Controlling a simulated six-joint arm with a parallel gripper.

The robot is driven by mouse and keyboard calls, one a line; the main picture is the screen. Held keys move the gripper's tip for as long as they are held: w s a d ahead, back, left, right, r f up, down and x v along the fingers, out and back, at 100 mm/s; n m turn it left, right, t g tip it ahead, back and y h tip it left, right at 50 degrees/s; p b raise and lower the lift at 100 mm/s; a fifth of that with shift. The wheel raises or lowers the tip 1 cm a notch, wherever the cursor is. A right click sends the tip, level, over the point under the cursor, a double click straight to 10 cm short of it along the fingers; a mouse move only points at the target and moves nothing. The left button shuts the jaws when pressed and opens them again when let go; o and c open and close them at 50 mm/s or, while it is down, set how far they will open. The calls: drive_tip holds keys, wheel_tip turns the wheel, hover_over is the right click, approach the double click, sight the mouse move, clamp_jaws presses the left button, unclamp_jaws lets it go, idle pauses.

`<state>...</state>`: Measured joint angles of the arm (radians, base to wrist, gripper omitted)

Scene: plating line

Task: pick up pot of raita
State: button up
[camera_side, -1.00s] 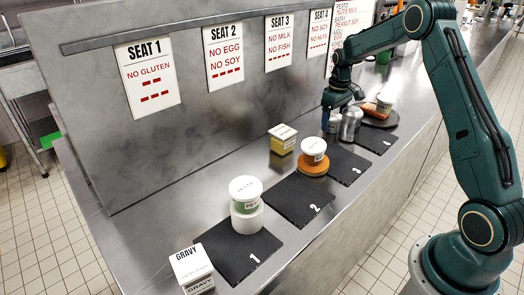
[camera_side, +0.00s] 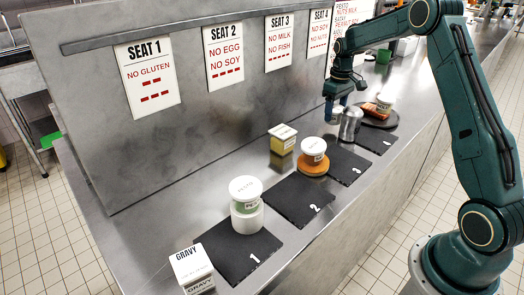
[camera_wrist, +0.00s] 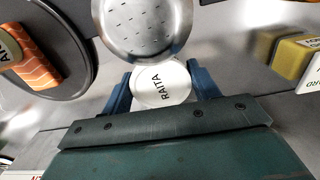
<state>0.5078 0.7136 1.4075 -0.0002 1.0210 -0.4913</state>
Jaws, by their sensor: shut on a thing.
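The pot of raita (camera_wrist: 165,80) is a small white pot whose lid reads RAITA. In the wrist view it sits between the two blue fingers of my gripper (camera_wrist: 160,88), which are shut on its sides. In the side view my gripper (camera_side: 336,106) points down over the far part of the counter, beside a metal shaker. The pot (camera_side: 335,118) shows only in small part there, below the fingers. I cannot tell how far its base is from the counter.
The metal shaker (camera_side: 351,122) stands close to the pot; its perforated top (camera_wrist: 145,22) shows too. A black plate (camera_side: 388,121) with salmon lies at seat 4. A pot (camera_side: 313,147) stands on an orange round, near a yellow box (camera_side: 283,140).

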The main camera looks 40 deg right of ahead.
wheel_tip(320, 180, up, 17)
idle(0.4)
idle(0.4)
drive_tip(key=s+r+m, duration=0.1)
drive_tip(key=s+r, duration=0.5)
drive_tip(key=r, duration=0.5)
drive_tip(key=shift+s+a+m, duration=0.25)
drive_tip(key=shift+s+m, duration=0.05)
drive_tip(key=shift+s, duration=0.05)
drive_tip(key=shift+f, duration=0.1)
hover_over(354, 109)
wheel_tip(354, 109, down, 16)
drive_tip(key=shift+r, duration=0.2)
drive_tip(key=shift+f, duration=0.1)
drive_tip(key=shift+f, duration=2.05)
